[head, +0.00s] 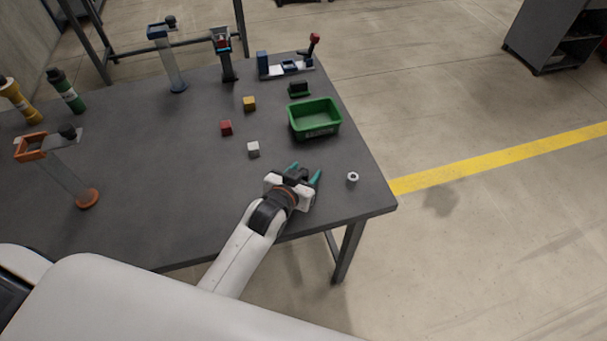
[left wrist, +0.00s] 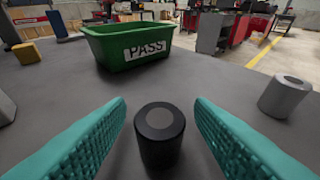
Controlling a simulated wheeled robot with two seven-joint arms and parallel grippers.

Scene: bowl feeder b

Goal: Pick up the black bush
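The black bush (left wrist: 160,138) stands upright on the table in the left wrist view, a short dark cylinder with a round mark on its top. My left gripper (left wrist: 160,130) is open, with one teal finger on each side of the bush and a gap on both sides. In the head view my left gripper (head: 306,172) is low over the table near its front right edge. There I cannot make out the bush apart from the dark gripper parts. My right gripper is not in view.
A green PASS bin (head: 315,118) stands beyond the gripper. A light grey bush (head: 352,177) stands to the right, near the table edge. White (head: 253,149), red (head: 226,128) and yellow (head: 249,103) cubes lie to the left. Stands and fixtures are farther back.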

